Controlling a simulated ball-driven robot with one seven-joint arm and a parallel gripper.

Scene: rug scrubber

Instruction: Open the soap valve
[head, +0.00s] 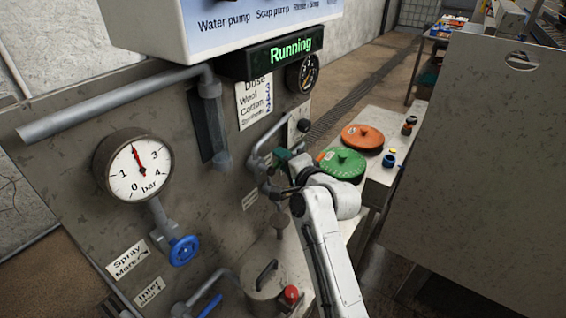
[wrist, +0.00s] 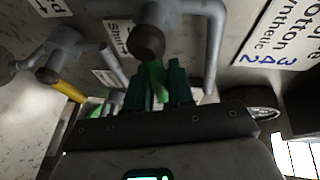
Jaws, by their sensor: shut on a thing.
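My gripper (head: 284,160) reaches to the pipework on the grey panel (head: 75,165), below the dose label. In the wrist view its dark teal fingers (wrist: 158,88) stand on either side of a brighter green valve handle (wrist: 156,74) and are shut on it. The handle hangs below a grey pipe fitting with a dark round end (wrist: 148,42). A small label (wrist: 118,38) beside it is partly hidden. In the head view my wrist covers most of this valve, so its angle is unclear.
A pressure gauge (head: 134,166) and blue handwheel (head: 183,250) are on the panel's left. Green (head: 342,163) and orange (head: 362,137) lids sit right of my gripper. A yellow handle (wrist: 70,91) shows left in the wrist view. A display (head: 285,52) reads "Running".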

